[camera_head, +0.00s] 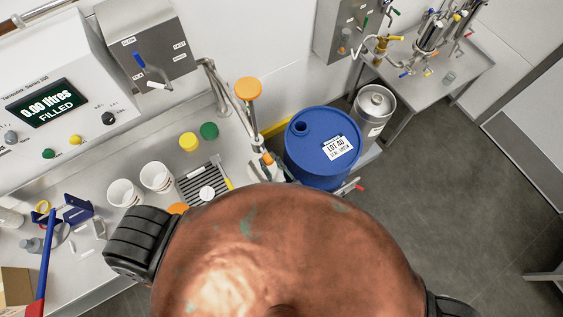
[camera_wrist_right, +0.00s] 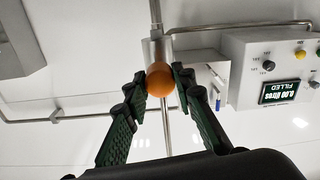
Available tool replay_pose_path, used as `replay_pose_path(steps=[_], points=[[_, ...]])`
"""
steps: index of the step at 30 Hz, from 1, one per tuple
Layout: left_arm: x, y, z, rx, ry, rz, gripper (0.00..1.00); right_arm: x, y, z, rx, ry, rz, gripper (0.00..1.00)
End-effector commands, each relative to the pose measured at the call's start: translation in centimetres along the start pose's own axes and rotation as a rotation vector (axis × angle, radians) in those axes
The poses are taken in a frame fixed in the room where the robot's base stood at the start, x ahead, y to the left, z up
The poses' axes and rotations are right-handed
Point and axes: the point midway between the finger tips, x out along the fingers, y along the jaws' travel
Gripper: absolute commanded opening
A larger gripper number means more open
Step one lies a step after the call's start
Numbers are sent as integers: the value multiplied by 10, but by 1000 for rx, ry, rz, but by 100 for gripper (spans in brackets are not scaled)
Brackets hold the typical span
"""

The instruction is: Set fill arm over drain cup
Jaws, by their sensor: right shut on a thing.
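The fill arm (camera_head: 238,112) is a thin metal tube coming from a bent pipe by the wall, with an orange knob (camera_head: 248,88) on top. In the right wrist view, an orange knob (camera_wrist_right: 159,79) sits between the fingers of my right gripper (camera_wrist_right: 159,84), which is shut on it. A slotted drain grid (camera_head: 193,182) lies in the bench, with a small white round piece (camera_head: 207,193) on it; I cannot tell whether this is the drain cup. The fill arm's lower end is partly hidden, so its position over the cup is unclear. My left gripper is not in view.
White cups (camera_head: 124,192), a yellow cap (camera_head: 188,141) and a green cap (camera_head: 209,131) stand on the bench. A blue drum (camera_head: 310,160) stands to the right. The display (camera_head: 48,102) reads 0.00 litres, FILLED. A close copper-coloured shape blocks the lower middle of the head view.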

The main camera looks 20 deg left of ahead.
Motion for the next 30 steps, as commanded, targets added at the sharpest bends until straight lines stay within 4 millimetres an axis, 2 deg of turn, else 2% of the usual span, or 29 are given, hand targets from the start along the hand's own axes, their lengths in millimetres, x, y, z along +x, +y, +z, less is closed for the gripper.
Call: replay_pose_path(steps=[11, 12, 18, 20, 30], points=[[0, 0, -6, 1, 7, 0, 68, 1, -1, -1, 1, 2, 1, 0], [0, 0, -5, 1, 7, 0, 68, 1, -1, -1, 1, 2, 1, 24], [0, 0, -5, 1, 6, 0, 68, 1, 0, -1, 1, 0, 3, 38], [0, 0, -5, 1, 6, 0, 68, 1, 0, 0, 1, 0, 3, 42], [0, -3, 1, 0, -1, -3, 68, -5, 0, 0, 1, -1, 3, 42]])
